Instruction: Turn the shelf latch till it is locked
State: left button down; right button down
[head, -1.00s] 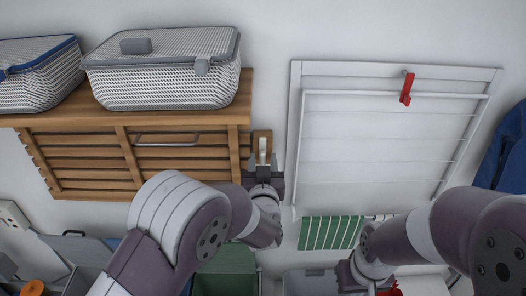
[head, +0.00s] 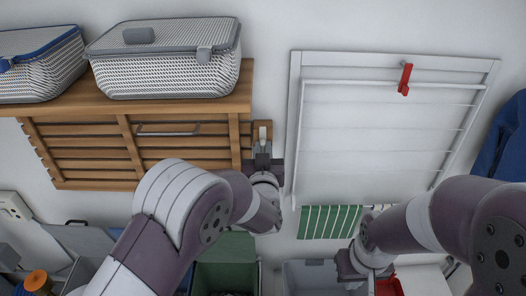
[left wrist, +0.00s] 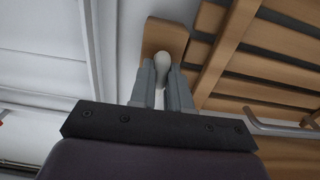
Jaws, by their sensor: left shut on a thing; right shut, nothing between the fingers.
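The shelf latch is a pale lever (head: 262,133) on a small wooden block (head: 268,127) on the wall, at the right end of the slatted shelf. The lever stands about vertical in the head view. My left gripper (head: 262,156) has come from below and is shut on the lever. In the left wrist view the fingers (left wrist: 162,88) close around the lever (left wrist: 162,60), in front of the wooden block (left wrist: 165,35); they hide its lower part. My right gripper (head: 352,264) is shut and empty, low at the right, partly hidden by its arm.
Two lidded baskets, one grey (head: 165,72) and one blue-trimmed (head: 35,75), stand on the wooden shelf (head: 170,106). A white drying rack (head: 295,120) with a red peg (head: 405,79) is on the wall right of the latch. A striped green cloth (head: 330,222) and bins are below.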

pick_arm(q)
jog(key=shift+a+f+n+b, duration=0.1)
jog(key=shift+n+b, duration=4.35)
jog(key=shift+b, duration=1.65)
jog(key=shift+a+n+b, duration=0.1)
jog(key=shift+n+b, duration=4.35)
jog(key=shift+b, duration=1.6)
jog(key=c, duration=1.1)
grip_release()
jog(key=s+b, duration=0.2)
jog(key=s, duration=1)
jog(key=shift+s, duration=0.35)
